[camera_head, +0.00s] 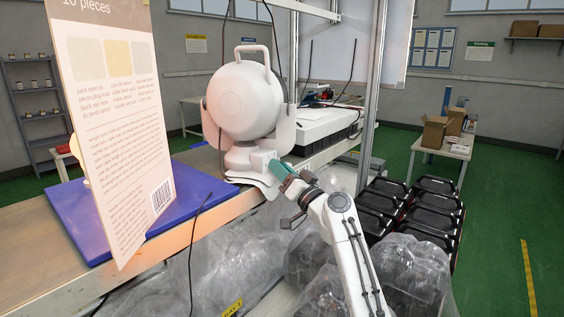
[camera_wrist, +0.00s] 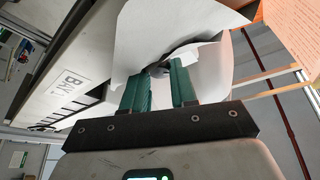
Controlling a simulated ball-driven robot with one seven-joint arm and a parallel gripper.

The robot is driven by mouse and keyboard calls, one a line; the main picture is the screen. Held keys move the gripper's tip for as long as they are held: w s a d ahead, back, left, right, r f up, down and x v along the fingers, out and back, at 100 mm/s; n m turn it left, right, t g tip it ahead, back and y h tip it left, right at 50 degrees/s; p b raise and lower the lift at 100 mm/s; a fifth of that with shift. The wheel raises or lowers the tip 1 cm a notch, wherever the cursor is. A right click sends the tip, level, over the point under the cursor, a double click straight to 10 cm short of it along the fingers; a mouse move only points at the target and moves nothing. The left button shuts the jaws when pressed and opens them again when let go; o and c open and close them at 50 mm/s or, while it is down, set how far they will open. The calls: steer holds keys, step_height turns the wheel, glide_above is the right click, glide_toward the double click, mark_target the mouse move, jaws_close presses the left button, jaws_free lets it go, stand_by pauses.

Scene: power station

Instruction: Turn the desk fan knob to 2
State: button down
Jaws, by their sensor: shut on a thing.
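The white desk fan (camera_head: 241,103) stands upright near the edge of the workbench, with its round housing turned away and a handle on top. My gripper (camera_head: 277,170) is at the fan's base (camera_head: 247,160), on its right side. Its teal fingers cover the knob in the head view.
A tall printed card (camera_head: 112,110) stands on a blue mat (camera_head: 190,190) at the left of the bench. A black and white case (camera_head: 325,122) sits behind the fan. Plastic-wrapped goods (camera_head: 410,265) lie below.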

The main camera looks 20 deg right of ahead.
steer(key=shift+h, duration=0.3)
steer(key=c, duration=0.9)
jaws_free()
